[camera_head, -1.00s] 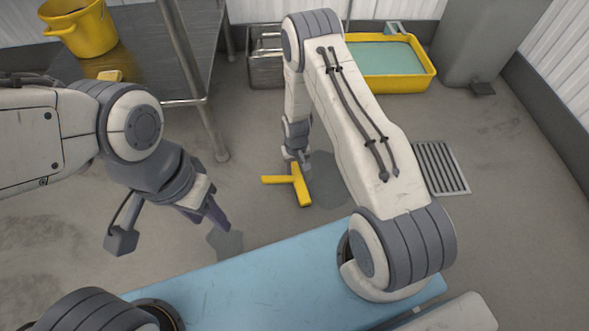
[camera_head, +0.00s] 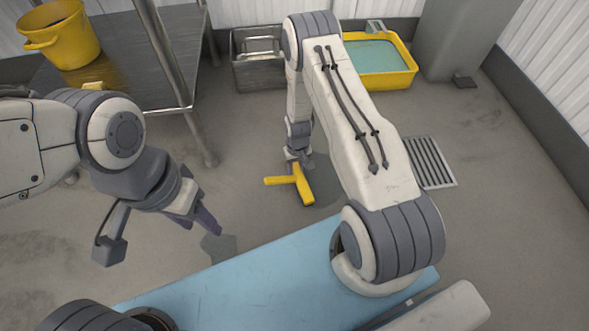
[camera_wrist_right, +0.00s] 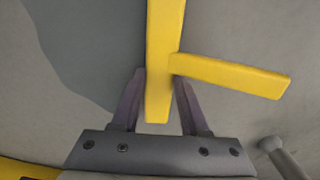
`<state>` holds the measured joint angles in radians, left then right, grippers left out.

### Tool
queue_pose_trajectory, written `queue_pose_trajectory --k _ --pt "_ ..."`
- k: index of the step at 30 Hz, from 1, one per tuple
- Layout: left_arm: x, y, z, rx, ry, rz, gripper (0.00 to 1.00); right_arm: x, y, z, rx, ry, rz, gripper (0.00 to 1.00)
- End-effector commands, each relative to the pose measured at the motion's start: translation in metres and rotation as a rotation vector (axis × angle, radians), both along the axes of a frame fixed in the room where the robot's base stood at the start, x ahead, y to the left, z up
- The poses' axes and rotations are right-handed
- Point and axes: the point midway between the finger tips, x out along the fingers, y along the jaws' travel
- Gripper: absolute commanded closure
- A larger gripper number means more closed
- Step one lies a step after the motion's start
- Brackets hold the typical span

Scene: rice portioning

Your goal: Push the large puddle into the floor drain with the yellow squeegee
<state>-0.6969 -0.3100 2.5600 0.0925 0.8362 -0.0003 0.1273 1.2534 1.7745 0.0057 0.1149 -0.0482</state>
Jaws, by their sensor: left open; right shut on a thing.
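The yellow squeegee (camera_head: 304,188) is low at the floor, its bars forming a T. My right gripper (camera_head: 296,163) is shut on it; the right wrist view shows a yellow bar (camera_wrist_right: 164,40) between the fingers (camera_wrist_right: 160,85). The large puddle (camera_head: 328,182) is a dark patch just right of the squeegee, partly hidden by my right arm. It also shows in the right wrist view (camera_wrist_right: 90,45), left of the bar. The slatted floor drain (camera_head: 430,162) lies further right, beyond my right arm. My left gripper (camera_head: 206,222) is open and empty, above the floor at left.
A small dark puddle (camera_head: 219,247) lies below my left gripper. A metal table (camera_head: 130,90) with a yellow pot (camera_head: 62,38) stands at left. A metal basin (camera_head: 256,72) and a yellow tub (camera_head: 398,78) stand at the back. Floor around the drain is clear.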

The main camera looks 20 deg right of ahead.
Motion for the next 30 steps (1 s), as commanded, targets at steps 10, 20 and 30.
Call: queue_pose_trajectory --k 10,20,30 --pt "0.000 0.000 0.005 0.000 0.000 0.000 0.50 -0.004 -0.018 0.000 0.000 -0.001 -0.002 1.00" --pt "0.000 0.000 0.006 0.000 0.000 0.000 0.50 -0.006 -0.028 -0.001 0.000 -0.001 -0.001 1.00" --pt "0.000 0.000 0.009 0.000 0.000 0.000 0.50 -0.009 -0.041 -0.001 0.000 -0.001 -0.002 1.00"
